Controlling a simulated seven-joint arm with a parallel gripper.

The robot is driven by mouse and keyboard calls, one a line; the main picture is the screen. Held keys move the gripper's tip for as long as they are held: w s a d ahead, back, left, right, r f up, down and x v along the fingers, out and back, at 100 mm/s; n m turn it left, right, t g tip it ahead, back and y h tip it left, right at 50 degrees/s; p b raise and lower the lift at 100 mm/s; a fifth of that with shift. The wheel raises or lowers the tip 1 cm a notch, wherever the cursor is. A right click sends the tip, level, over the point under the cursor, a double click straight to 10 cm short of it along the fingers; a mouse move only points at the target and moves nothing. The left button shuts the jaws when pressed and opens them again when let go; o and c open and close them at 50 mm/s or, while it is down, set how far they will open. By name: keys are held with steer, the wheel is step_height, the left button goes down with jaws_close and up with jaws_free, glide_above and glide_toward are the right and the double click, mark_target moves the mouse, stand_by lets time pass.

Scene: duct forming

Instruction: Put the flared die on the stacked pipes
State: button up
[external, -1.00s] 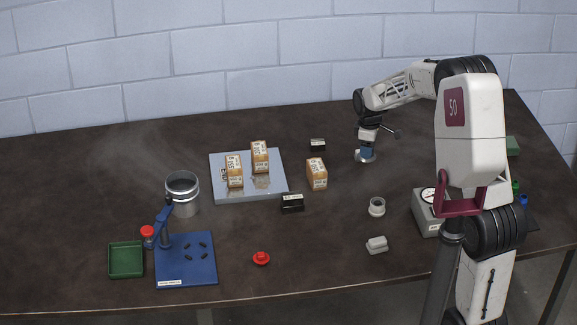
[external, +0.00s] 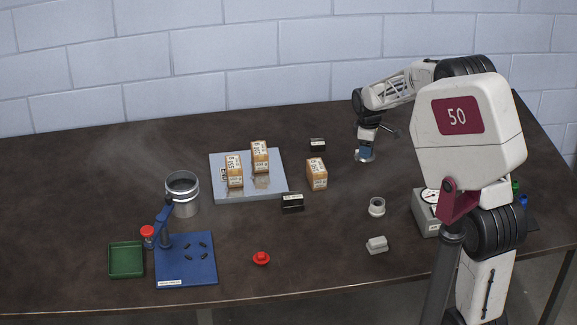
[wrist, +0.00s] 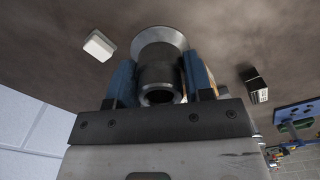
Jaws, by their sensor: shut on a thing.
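The flared die (wrist: 158,72) is a grey metal tube with a wide flange, filling the middle of the wrist view. My gripper (wrist: 160,78) has its blue fingers shut on both sides of the tube. In the external view my gripper (external: 365,153) is low over the table's back right; the gap under the die cannot be judged. The stacked pipes appear to be the shiny upright metal cylinder (external: 183,197) at the left, open at the top and far from my gripper. The blue press stand partly overlaps its lower front.
A blue press stand (external: 187,262) and green tray (external: 126,260) are front left. A grey plate (external: 272,188) carries two cartons; another carton (external: 317,174) and black boxes (external: 292,203) stand nearby. A red knob (external: 261,258), grey ring (external: 377,207) and pale block (external: 377,244) lie forward.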

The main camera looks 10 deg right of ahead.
steer(key=s+a+r+n, duration=0.1)
steer(key=s+a, duration=0.4)
steer(key=a, duration=1.1)
steer(key=s+a+r+n, duration=0.1)
steer(key=s+a+r, duration=0.2)
steer(key=a, duration=1.3)
steer(key=s+a+r, duration=0.2)
steer(key=s+a, duration=0.5)
steer(key=a, duration=0.9)
steer(key=shift+s+a+r+n, duration=0.25)
steer(key=shift+a+r+n, duration=0.05)
steer(key=shift+r+n, duration=0.1)
steer(key=shift+w, duration=0.1)
glide_above(182, 180)
steer(key=shift+f, duration=0.75)
steer(key=shift+f, duration=1.75)
steer(key=shift+f, duration=0.1)
